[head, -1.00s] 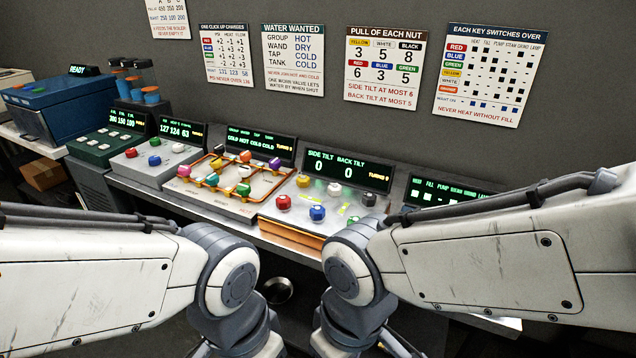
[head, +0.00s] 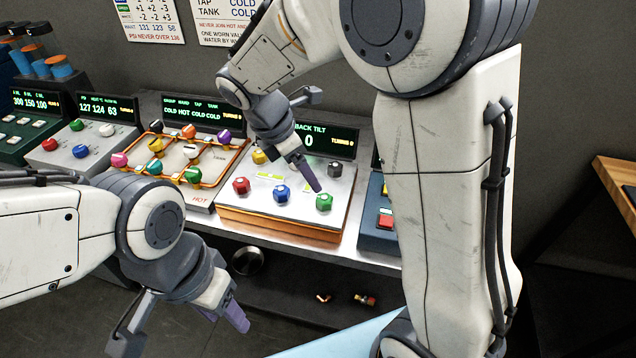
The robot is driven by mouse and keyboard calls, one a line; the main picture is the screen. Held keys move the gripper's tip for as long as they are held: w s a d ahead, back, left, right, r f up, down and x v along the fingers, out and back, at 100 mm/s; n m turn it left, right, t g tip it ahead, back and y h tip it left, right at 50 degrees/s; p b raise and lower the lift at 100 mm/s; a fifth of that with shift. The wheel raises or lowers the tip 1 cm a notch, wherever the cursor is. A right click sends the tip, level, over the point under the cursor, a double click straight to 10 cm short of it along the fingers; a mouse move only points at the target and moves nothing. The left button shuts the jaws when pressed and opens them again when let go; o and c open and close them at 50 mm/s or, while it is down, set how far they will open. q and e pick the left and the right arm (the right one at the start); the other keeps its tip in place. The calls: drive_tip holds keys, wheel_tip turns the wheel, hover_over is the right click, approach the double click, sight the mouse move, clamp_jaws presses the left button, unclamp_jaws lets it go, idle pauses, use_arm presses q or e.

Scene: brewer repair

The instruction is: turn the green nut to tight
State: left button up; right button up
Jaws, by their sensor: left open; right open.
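The green nut (head: 324,202) sits at the front right of the tilt panel (head: 302,218), beside the blue nut (head: 282,194). The red nut (head: 241,186) is further left, the yellow nut (head: 259,156) behind it and the black nut (head: 334,169) at the back right. My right gripper (head: 308,136) is open and empty above the panel. One purple fingertip hangs just above and behind the green nut, apart from it as far as I can tell. My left gripper (head: 182,332) is open and empty, low in front of the bench.
The tilt display (head: 330,141) is partly covered by my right arm; "BACK TILT" and 0 show. A valve panel (head: 205,194) with coloured knobs stands to the left. A blue panel (head: 378,236) with keys stands close on the right, partly behind my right arm.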

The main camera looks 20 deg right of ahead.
sight(324, 198)
drive_tip(key=x, duration=1)
drive_tip(key=shift+w+d+f, duration=0.15)
drive_tip(key=shift+d+f, duration=0.05)
clamp_jaws()
